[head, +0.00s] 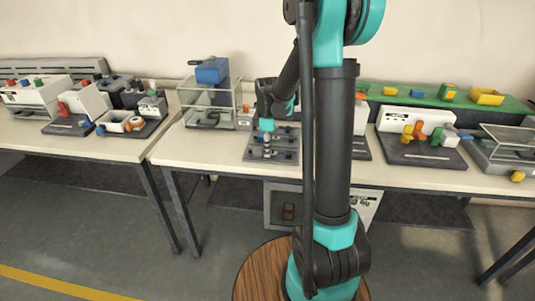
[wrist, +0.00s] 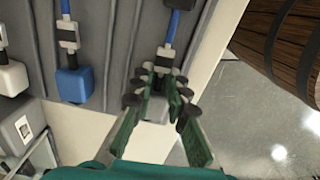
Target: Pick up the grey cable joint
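In the wrist view, a pale grey cable joint (wrist: 155,107) sits at the end of a blue cable on a dark grey ribbed board (wrist: 110,40). My gripper (wrist: 162,78) has its two green-padded fingers spread, one on each side of the joint and its dark connector. The fingers partly hide the joint. A gap shows between the fingertips, and I cannot make out firm contact. In the head view my gripper (head: 267,125) points down over the board (head: 258,155); the joint is too small to tell there.
A blue joint (wrist: 73,85) and a white joint (wrist: 11,77) lie left on the same board. In the head view, a clear box with a blue top (head: 211,72) stands left of the board. The white table (head: 190,145) holds other fixtures to the right.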

